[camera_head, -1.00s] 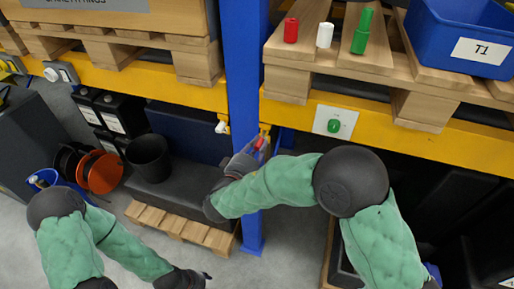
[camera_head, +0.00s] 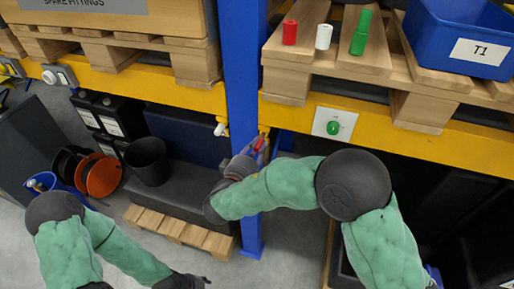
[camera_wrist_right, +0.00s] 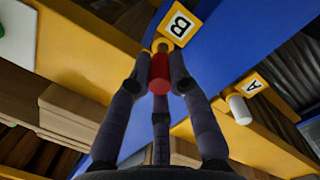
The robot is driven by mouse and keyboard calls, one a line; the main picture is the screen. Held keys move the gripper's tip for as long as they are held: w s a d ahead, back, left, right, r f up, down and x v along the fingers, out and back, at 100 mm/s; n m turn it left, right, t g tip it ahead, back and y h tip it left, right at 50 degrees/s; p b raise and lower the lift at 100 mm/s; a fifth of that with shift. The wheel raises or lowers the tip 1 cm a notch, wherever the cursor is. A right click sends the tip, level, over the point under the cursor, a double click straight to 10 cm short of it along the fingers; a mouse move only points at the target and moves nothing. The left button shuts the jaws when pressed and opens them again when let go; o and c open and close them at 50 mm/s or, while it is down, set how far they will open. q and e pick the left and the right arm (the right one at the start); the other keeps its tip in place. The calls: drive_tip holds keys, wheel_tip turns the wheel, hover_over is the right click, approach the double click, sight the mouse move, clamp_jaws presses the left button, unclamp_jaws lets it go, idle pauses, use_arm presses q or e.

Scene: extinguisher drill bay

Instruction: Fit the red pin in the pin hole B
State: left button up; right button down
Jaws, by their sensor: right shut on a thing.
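The red pin (camera_wrist_right: 159,74) is between the fingers of my right gripper (camera_wrist_right: 160,84), which is shut on it. In the head view the red pin (camera_head: 260,145) shows small in my right gripper (camera_head: 257,150), beside the blue post. Pin hole B (camera_wrist_right: 162,45) is a yellow ring under the plate marked B (camera_wrist_right: 180,25). The pin's far end is at or very near this ring; I cannot tell whether it is inside. My left gripper (camera_head: 200,281) is low in the head view, away from the post, its jaws unclear.
A white pin (camera_wrist_right: 240,110) sits at the plate marked A (camera_wrist_right: 252,87). The blue post (camera_head: 243,100) and yellow beams (camera_head: 400,120) bound the space around my right gripper. Red (camera_head: 290,32), white (camera_head: 323,36) and green (camera_head: 361,33) pieces lie on the pallet above.

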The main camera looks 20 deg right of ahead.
sight(260, 140)
drive_tip(key=shift+b, duration=0.4)
drive_tip(key=shift+b+x, duration=0.7)
drive_tip(key=shift+x, duration=0.15)
idle(1.1)
drive_tip(key=shift+w+d+b, duration=0.2)
drive_tip(key=shift+w+b, duration=0.35)
drive_tip(key=shift+b, duration=0.1)
idle(0.5)
drive_tip(key=c, duration=1.1)
unclamp_jaws()
drive_tip(key=shift+w+d, duration=0.1)
drive_tip(key=shift+b+v, duration=0.95)
drive_tip(key=shift+v, duration=3.6)
